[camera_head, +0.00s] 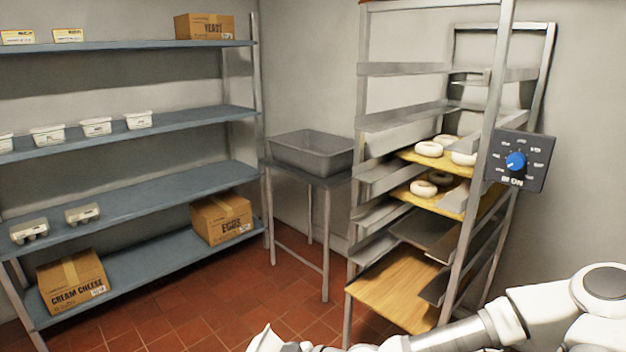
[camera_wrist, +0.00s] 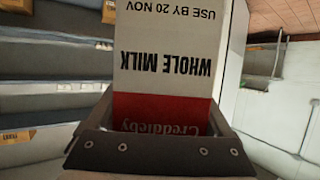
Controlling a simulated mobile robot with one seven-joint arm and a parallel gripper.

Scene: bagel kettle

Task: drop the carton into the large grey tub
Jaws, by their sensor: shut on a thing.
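In the wrist view a white and red carton (camera_wrist: 168,60) labelled WHOLE MILK is held between the fingers of my gripper (camera_wrist: 160,130). It appears upside down in that picture. My gripper is shut on it. In the head view my arm reaches in from the lower right, and the carton cannot be made out there. The large grey tub (camera_head: 312,150) stands on a small metal table (camera_head: 325,182) in the corner, between the shelves and the rack. My arm is in front of it and well apart from it. The tub's floor is mostly hidden.
Blue shelves (camera_head: 150,190) on the left hold boxes, white tubs and egg cartons. A tall metal rack (camera_head: 484,180) with bagels on boards stands right of the tub. A control box with a blue knob (camera_head: 516,161) is in front of it. Red floor (camera_head: 240,295) is clear.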

